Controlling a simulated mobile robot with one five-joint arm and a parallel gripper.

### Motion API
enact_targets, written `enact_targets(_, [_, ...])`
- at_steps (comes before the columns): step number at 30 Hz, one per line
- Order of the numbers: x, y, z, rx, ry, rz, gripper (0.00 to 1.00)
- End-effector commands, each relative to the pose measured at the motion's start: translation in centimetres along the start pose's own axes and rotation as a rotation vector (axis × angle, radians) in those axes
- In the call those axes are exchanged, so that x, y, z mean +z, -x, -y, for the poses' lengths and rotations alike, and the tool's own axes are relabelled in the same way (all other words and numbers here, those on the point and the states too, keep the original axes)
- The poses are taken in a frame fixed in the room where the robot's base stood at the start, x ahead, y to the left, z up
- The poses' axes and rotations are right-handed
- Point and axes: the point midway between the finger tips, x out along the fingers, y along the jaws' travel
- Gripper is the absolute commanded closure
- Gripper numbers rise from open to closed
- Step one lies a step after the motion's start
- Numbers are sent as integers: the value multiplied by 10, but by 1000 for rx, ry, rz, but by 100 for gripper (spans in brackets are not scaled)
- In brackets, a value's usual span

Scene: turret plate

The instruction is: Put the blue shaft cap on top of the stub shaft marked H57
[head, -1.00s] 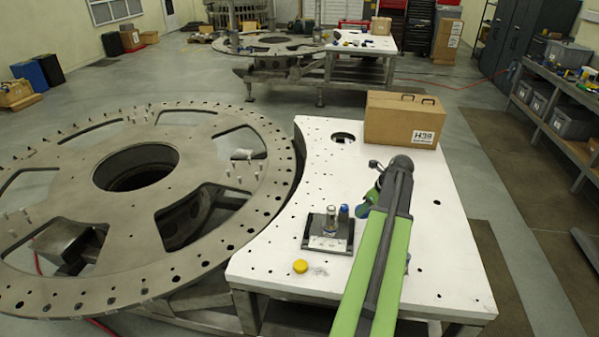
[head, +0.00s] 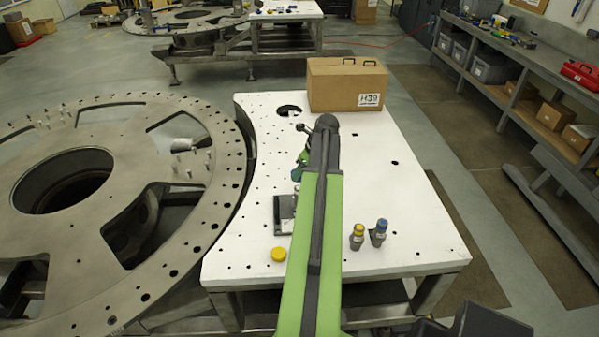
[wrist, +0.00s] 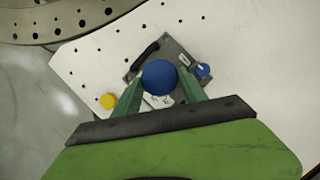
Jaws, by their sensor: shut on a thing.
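In the wrist view my gripper (wrist: 160,84) is shut on the round blue shaft cap (wrist: 159,76), held between its two green fingers. Below it is a dark base plate (wrist: 178,48) with a white label and a dark bar. A second blue-topped piece (wrist: 203,70) stands at the plate's right side. The cap hides the middle of the plate, so I cannot tell whether it touches a shaft. No H57 marking is readable.
A yellow cap (head: 278,254) lies on the white table (head: 385,185) near its front left. A yellow-topped piece (head: 357,237) and a blue-topped piece (head: 379,232) stand right of my arm. A cardboard box (head: 346,86) marked H39 stands at the back. The large metal ring (head: 205,215) borders the left.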

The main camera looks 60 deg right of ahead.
Motion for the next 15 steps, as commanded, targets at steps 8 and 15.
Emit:
enact_targets(8, [-11,-17,2,-2,-5,0,89])
enact_targets(15, [-16,-29,3,-2,-6,0,89])
